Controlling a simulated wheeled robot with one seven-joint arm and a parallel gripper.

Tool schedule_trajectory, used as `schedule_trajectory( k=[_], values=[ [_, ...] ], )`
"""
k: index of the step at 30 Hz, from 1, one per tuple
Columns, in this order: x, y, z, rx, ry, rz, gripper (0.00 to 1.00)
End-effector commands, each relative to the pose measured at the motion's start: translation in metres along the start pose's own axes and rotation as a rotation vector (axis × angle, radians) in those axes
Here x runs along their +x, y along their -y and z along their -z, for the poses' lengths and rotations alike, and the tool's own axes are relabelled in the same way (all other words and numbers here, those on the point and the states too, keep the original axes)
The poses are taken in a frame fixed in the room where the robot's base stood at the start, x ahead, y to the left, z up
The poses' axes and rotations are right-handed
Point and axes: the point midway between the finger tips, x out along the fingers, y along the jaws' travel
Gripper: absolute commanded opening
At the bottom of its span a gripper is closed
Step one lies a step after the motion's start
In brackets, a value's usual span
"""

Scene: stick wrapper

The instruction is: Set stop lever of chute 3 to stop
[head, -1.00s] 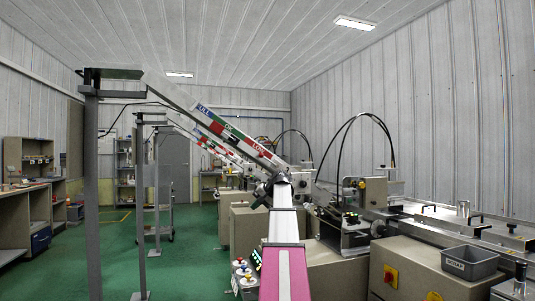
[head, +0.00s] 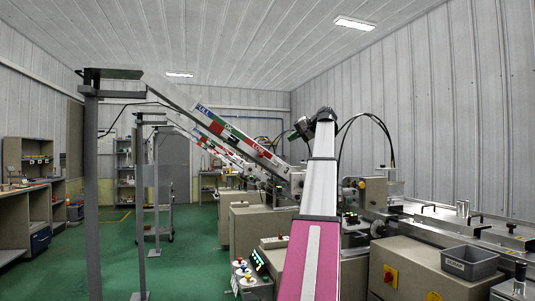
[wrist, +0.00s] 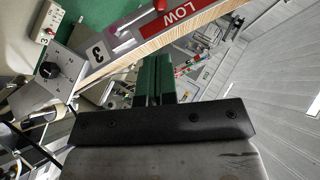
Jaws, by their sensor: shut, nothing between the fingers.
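In the head view the nearest chute (head: 240,140) slopes down to the right, with FULL, OK and LOW labels. My gripper (head: 303,126) is raised beside its lower end, apart from it. In the wrist view my gripper's dark fingers (wrist: 153,80) are together and empty, below the LOW label. The lever's position cannot be made out.
A grey panel with a black dial (wrist: 48,69) is left of the chute in the wrist view. Beige machines (head: 430,270), a grey bin (head: 470,262) and a button box (head: 250,275) stand around my arm. Green floor (head: 190,270) is free at the left.

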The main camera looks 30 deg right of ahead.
Motion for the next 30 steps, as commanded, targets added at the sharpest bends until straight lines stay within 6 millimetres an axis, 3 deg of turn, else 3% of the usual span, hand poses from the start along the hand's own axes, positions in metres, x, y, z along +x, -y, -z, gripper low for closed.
schedule_trajectory(
  k=[8, 24, 30],
  values=[
    [0.019, 0.0, -0.001, -0.001, 0.002, 0.001, 0.0],
    [0.115, 0.0, 0.0, 0.0, 0.002, 0.0, 0.0],
    [0.135, 0.0, 0.0, -0.001, 0.0, 0.0, 0.0]
  ],
)
